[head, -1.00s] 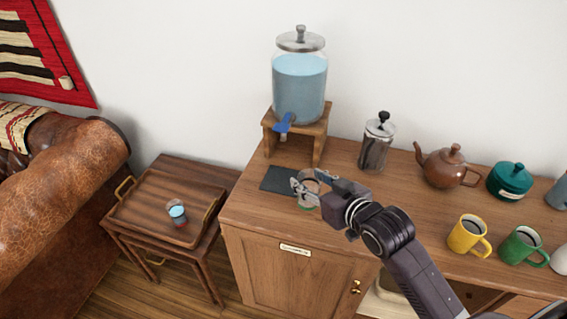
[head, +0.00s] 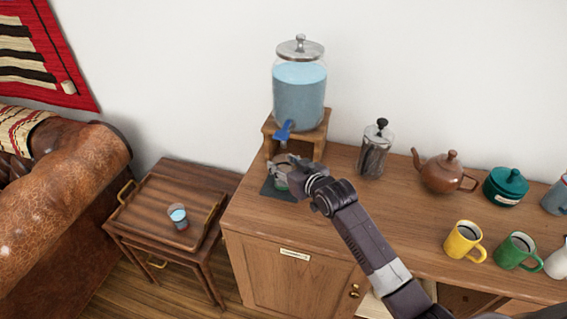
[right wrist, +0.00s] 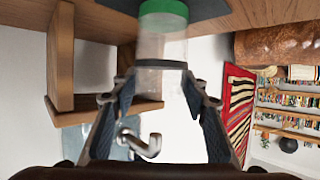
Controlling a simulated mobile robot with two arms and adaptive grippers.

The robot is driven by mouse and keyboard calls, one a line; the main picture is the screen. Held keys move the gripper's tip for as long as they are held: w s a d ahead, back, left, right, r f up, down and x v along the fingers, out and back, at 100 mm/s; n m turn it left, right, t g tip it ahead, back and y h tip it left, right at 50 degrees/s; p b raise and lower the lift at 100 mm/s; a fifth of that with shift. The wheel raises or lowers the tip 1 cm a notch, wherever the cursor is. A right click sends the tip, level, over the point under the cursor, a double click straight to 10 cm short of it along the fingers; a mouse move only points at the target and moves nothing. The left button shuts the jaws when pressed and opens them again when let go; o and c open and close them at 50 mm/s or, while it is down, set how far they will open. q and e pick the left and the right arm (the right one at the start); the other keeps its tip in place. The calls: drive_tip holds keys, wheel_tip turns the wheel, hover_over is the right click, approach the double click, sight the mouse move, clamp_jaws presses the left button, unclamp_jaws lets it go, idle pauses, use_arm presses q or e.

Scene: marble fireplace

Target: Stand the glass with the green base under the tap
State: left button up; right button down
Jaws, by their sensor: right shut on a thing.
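The clear glass with the green base (head: 281,186) is upright at the dark mat, low in front of the dispenser stand. My right gripper (head: 285,167) is shut around its side and partly hides it. In the right wrist view, which is upside down, the green base (right wrist: 163,10) is close to the mat (right wrist: 205,8); I cannot tell whether it touches. My right gripper's fingers (right wrist: 165,85) lie on both sides of the glass. The water dispenser's tap, with a blue lever (head: 283,130), is above the glass; I cannot tell whether they line up exactly. My left gripper is out of view.
The dispenser (head: 299,95) stands on a wooden stand (head: 321,134). A French press (head: 375,148), a teapot (head: 441,173) and mugs are to the right on the cabinet. Another glass with water (head: 178,216) stands on the tray table (head: 145,210) at left.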

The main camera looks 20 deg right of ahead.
drive_tip(key=shift+f, duration=0.15)
drive_tip(key=c, duration=1.1)
unclamp_jaws()
drive_tip(key=shift+c, duration=0.2)
drive_tip(key=v, duration=1.2)
drive_tip(key=shift+b, duration=0.35)
